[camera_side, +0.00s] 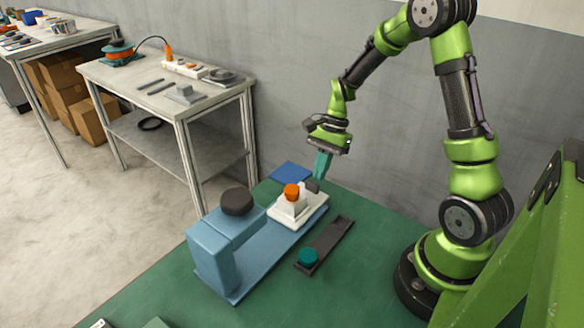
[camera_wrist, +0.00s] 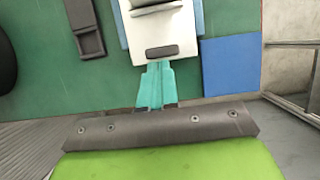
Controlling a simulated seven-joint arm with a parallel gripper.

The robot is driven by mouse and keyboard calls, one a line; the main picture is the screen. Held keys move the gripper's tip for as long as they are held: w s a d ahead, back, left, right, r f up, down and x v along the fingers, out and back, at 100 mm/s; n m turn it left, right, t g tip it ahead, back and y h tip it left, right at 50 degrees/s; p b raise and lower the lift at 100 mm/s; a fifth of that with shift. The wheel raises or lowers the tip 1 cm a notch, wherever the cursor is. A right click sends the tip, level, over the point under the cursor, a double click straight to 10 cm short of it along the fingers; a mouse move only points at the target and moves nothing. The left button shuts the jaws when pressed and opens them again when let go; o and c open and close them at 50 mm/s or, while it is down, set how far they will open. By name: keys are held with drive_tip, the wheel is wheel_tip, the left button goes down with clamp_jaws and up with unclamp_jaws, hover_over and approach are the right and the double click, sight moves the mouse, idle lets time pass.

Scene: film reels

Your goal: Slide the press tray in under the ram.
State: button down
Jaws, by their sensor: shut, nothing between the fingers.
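The white press tray (camera_side: 311,214) sits on the blue press base (camera_side: 262,262), at the end away from the press head. It carries a pale block (camera_side: 290,207) topped by an orange piece (camera_side: 292,191). The dark round ram (camera_side: 236,201) is on the blue press head; the tray is apart from it, to its right. A dark handle (camera_side: 312,186) stands on the tray's outer end. My gripper (camera_side: 319,176) has teal fingers, shut and empty, just behind the handle. In the wrist view the tray (camera_wrist: 175,33) and handle (camera_wrist: 161,52) lie just beyond my fingertips (camera_wrist: 157,70); I cannot tell whether they touch.
A dark slotted strip (camera_side: 326,245) with a teal round piece (camera_side: 307,257) lies on the green table beside the press. A blue flat square (camera_side: 290,172) lies behind the tray. A grey side bench (camera_side: 165,90) stands at the left by the wall.

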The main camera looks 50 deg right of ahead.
sight(290, 194)
drive_tip(key=a, duration=1.6)
drive_tip(key=shift+a, duration=0.35)
drive_tip(key=shift+d, duration=0.1)
drive_tip(key=d, duration=0.3)
drive_tip(key=shift+d, duration=0.2)
drive_tip(key=v, duration=0.9)
drive_tip(key=s+a+r+n+t+h, duration=0.2)
drive_tip(key=s+r+n+t, duration=0.5)
drive_tip(key=s+r+n, duration=0.4)
drive_tip(key=n, duration=0.3)
drive_tip(key=shift+a, duration=0.35)
drive_tip(key=shift+r, duration=0.15)
